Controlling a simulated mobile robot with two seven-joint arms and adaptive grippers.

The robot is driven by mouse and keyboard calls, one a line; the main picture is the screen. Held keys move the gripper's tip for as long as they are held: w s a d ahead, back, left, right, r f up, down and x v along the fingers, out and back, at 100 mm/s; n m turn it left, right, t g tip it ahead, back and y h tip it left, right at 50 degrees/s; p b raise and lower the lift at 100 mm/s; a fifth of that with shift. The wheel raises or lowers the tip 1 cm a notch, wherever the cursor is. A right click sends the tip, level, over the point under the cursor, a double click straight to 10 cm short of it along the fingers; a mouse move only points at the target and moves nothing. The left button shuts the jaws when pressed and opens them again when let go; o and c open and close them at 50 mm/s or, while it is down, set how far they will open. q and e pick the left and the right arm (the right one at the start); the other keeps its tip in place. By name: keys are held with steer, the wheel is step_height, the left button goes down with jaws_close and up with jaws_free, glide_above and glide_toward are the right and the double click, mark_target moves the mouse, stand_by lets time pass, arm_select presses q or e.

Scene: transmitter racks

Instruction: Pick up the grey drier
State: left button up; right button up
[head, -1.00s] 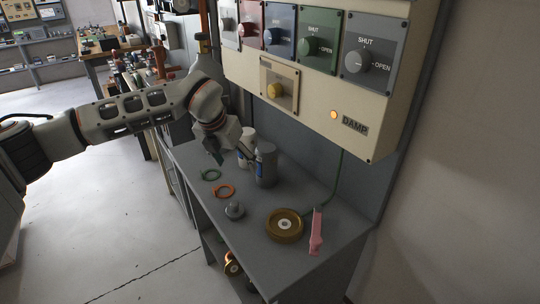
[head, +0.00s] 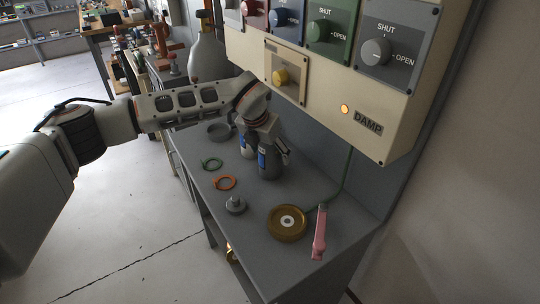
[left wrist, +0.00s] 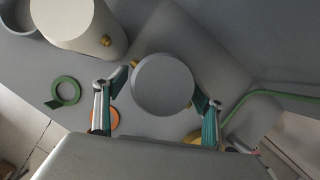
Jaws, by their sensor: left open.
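In the left wrist view the gripper (left wrist: 160,82) is open, with one finger on each side of the drier. I see no firm grip. My right gripper is not in view.
A cream canister (left wrist: 75,25) stands close beside the drier. A green ring (head: 212,164), an orange ring (head: 225,183), a grey knobbed part (head: 235,205), a brass disc (head: 287,222) and a pink tool (head: 319,232) lie on the bench (head: 262,254). A control panel (head: 375,115) overhangs behind.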

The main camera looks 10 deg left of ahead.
arm_select(q)
steer(key=shift+w+d+f, duration=0.1)
steer(key=shift+w+f, duration=0.05)
steer(key=shift+f, duration=0.3)
steer(key=shift+c, duration=0.4)
steer(key=shift+r, duration=0.1)
steer(key=c, duration=1.5)
